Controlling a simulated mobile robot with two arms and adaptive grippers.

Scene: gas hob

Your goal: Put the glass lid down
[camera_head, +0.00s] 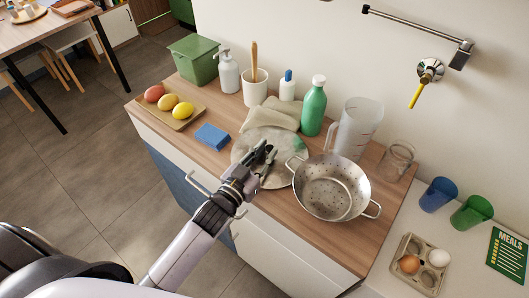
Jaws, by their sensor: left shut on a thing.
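The glass lid (287,170) is a round, pale, see-through disc in the middle of the wooden counter area. My left gripper (266,154) reaches in from the lower left and is shut on it near its middle, hiding the knob and part of the disc. The lid's right edge is close to the steel colander, and its far edge overlaps a folded beige cloth (272,114) in the view. I cannot tell whether the lid touches the counter or hangs just above it. My right gripper is not in view.
The steel colander (331,188) stands right of the lid, with a measuring jug (359,128) and glass jar (397,160) behind. A green bottle (314,108) is behind; a blue sponge (212,137) lies left. The wooden counter (290,215) is bare along its front.

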